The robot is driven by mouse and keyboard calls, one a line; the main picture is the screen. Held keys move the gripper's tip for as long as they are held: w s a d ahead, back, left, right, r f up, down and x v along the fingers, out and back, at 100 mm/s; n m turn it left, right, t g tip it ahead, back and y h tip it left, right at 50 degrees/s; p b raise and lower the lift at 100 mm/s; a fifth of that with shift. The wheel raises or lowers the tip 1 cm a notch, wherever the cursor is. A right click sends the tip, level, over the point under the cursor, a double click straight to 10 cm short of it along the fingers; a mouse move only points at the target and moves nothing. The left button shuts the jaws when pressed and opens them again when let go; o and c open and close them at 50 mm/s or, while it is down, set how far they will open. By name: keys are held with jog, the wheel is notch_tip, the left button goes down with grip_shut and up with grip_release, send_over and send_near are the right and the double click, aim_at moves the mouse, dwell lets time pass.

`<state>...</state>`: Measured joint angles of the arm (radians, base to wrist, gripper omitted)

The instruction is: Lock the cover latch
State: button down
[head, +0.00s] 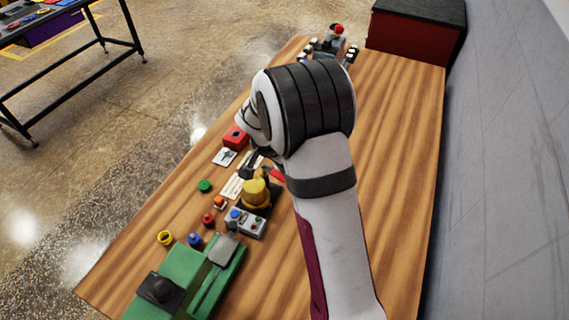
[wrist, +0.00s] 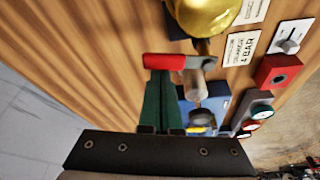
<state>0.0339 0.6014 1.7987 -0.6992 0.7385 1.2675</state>
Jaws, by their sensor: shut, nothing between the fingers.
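The gold dome cover (head: 256,190) stands on a dark base on the bench, left of my arm; its rounded side also shows at the top of the wrist view (wrist: 205,14). The latch has a red handle (wrist: 163,61) lying crosswise beside the dome, with a grey end and a pale round post (wrist: 195,86) next to it. A bit of the red handle shows in the head view (head: 278,174). My gripper (wrist: 160,76) is shut and empty, its green fingers pointing at the red handle. Its tips are at or very near the handle; I cannot tell whether they touch.
A red box (wrist: 277,71), a switch plate (wrist: 290,36) and a label plate (wrist: 241,47) sit nearby. A blue part (wrist: 215,101) lies right of my fingers. A grey control box (head: 245,222) and a green machine (head: 185,275) stand nearer. The bench's right side is clear.

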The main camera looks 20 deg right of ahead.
jog(key=a+m, duration=0.1)
jog(key=m, duration=0.1)
jog(key=s+a+m+g, duration=0.1)
jog(key=m, duration=0.1)
jog(key=shift+s+m+g, duration=0.1)
jog(key=shift+m+g, duration=0.2)
jog(key=shift+s+a+m+g, duration=0.1)
jog(key=shift+a+m+g, duration=0.25)
jog(key=shift+m, duration=0.6)
jog(key=shift+s+a+m+g, duration=0.1)
jog(key=shift+a+m+g, duration=0.15)
jog(key=shift+a+m, duration=0.45)
jog(key=shift+s+a+m+g, duration=0.1)
jog(key=shift+a+m+g, duration=0.15)
jog(key=shift+m, duration=0.9)
jog(key=shift+w, duration=0.1)
notch_tip(320, 180, up, 9)
jog(key=shift+d+r, duration=0.2)
jog(key=shift+d, duration=0.1)
